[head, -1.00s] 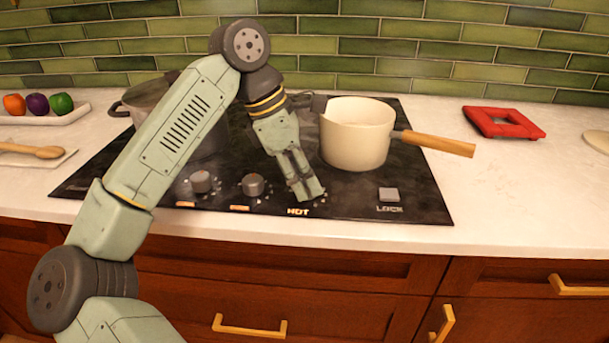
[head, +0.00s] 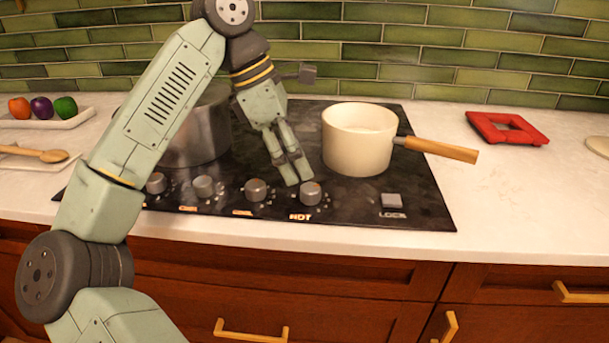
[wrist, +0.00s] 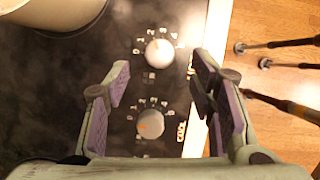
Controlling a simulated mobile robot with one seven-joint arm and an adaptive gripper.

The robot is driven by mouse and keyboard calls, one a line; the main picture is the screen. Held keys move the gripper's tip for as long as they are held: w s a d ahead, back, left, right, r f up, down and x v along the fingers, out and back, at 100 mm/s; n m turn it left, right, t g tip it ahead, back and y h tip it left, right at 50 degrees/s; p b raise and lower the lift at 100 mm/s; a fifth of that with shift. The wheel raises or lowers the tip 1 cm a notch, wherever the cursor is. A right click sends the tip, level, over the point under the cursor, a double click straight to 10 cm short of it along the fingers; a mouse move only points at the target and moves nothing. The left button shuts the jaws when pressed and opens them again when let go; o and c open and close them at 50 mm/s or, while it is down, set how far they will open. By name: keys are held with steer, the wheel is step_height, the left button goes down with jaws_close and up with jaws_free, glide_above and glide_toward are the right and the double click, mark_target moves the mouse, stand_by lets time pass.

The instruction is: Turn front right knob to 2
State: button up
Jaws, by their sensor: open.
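Several grey knobs line the front edge of the black cooktop (head: 420,195). The rightmost knob (head: 310,193) has a "HOT" label below it and a reddish mark on top. Its setting is too small to read in the head view. My gripper (head: 298,180) is open and empty, just behind and above this knob. A second knob (wrist: 150,124) with a dull orange mark shows lower down.
A cream pot (head: 357,145) with a wooden handle (head: 437,150) stands close right of my gripper. A grey metal pot (head: 198,135) stands at left, partly behind my arm. A square lock button (head: 391,201) lies right of the knobs. A red frame (head: 507,128) rests on the counter.

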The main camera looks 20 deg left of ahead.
steer(key=w+v, duration=0.1)
steer(key=v, duration=0.5)
steer(key=shift+s, duration=0.5)
steer(key=shift+a+r, duration=0.1)
